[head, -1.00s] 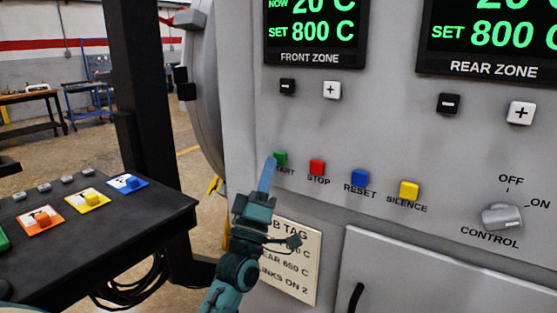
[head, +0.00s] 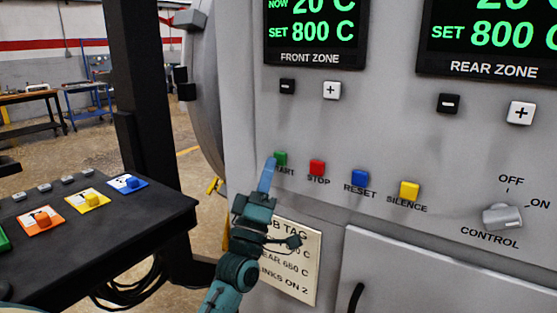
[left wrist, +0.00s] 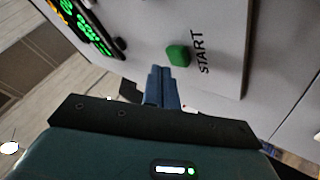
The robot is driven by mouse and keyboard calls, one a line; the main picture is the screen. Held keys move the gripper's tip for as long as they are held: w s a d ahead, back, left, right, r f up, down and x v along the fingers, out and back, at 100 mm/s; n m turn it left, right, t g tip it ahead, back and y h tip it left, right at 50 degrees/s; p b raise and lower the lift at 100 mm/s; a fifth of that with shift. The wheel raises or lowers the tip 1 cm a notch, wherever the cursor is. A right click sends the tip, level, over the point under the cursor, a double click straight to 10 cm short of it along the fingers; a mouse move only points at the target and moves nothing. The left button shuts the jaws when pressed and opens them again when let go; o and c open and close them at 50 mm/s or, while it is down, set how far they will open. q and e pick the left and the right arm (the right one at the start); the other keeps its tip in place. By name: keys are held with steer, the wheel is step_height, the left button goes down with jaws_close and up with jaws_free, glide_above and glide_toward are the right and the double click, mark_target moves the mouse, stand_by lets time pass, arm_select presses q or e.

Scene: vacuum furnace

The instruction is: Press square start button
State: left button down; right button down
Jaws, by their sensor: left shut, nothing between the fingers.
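The square green start button (head: 281,158) sits on the grey furnace panel, leftmost in a row of coloured buttons. It also shows in the left wrist view (left wrist: 178,55), beside the word START. My left gripper (head: 270,163) is shut and empty. Its blue fingertips (left wrist: 160,72) point at the panel just left of and below the green button and cover part of the START label in the head view. In the left wrist view the tips appear close below the button; I cannot tell whether they touch it. My right gripper is not in view.
Red STOP (head: 317,167), blue RESET (head: 360,178) and yellow SILENCE (head: 409,191) buttons follow to the right. The control knob (head: 502,216) is further right. A job tag (head: 300,262) hangs below.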

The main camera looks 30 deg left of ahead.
arm_select(q)
steer(key=shift+w, duration=0.15)
stand_by(0.5)
steer(key=shift+w, duration=0.3)
steer(key=shift+w, duration=0.45)
stand_by(0.7)
steer(key=shift+s, duration=0.9)
steer(key=shift+s+a+p, duration=0.2)
steer(key=shift+s+p, duration=0.55)
steer(key=shift+s, duration=1.75)
